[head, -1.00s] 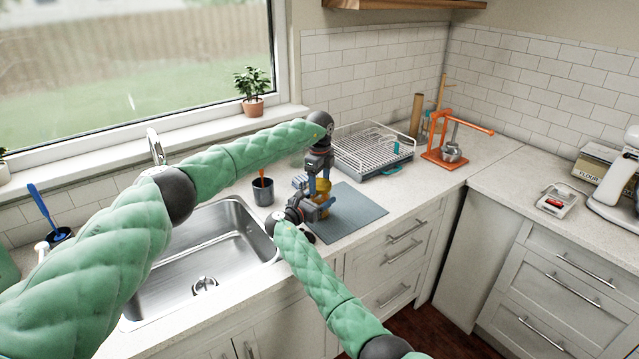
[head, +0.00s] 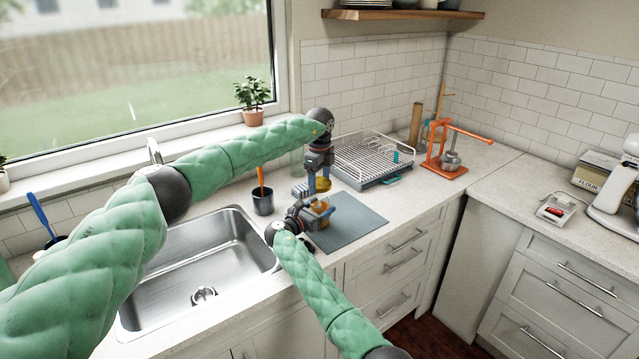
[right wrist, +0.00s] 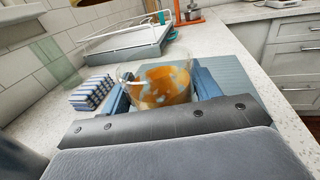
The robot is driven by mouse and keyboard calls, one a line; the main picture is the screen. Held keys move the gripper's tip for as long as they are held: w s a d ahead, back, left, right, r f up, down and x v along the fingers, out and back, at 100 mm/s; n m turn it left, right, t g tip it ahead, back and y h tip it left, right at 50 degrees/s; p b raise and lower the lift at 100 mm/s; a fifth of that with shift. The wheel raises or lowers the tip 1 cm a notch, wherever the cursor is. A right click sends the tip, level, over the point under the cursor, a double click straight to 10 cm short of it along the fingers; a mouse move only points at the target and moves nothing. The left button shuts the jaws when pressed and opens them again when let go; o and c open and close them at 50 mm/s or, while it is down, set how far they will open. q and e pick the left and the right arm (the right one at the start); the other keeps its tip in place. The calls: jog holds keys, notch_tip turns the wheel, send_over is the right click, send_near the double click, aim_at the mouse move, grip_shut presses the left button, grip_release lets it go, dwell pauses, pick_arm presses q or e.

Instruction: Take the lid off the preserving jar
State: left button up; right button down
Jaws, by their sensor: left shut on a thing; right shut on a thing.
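The preserving jar (head: 321,207) is a clear glass jar with orange contents, above the grey-blue mat. My right gripper (head: 318,210) is shut around its sides. In the right wrist view the jar (right wrist: 158,84) sits between the fingers with its rim uncovered. The yellowish lid (head: 322,184) is just above the jar, apart from it. My left gripper (head: 320,178) points down from above and is shut on the lid. The fingers partly hide both things. Whether the jar touches the mat is unclear.
The mat (head: 362,222) has free room to the right. A blue striped sponge (right wrist: 92,93) lies left of the jar. A dark cup (head: 263,203) with an orange-handled tool stands beside the sink (head: 215,255). A dish rack (head: 372,160) and an orange press (head: 445,165) stand behind.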

jog(key=shift+c, duration=1.3)
grip_release()
jog(key=shift+s+a, duration=0.1)
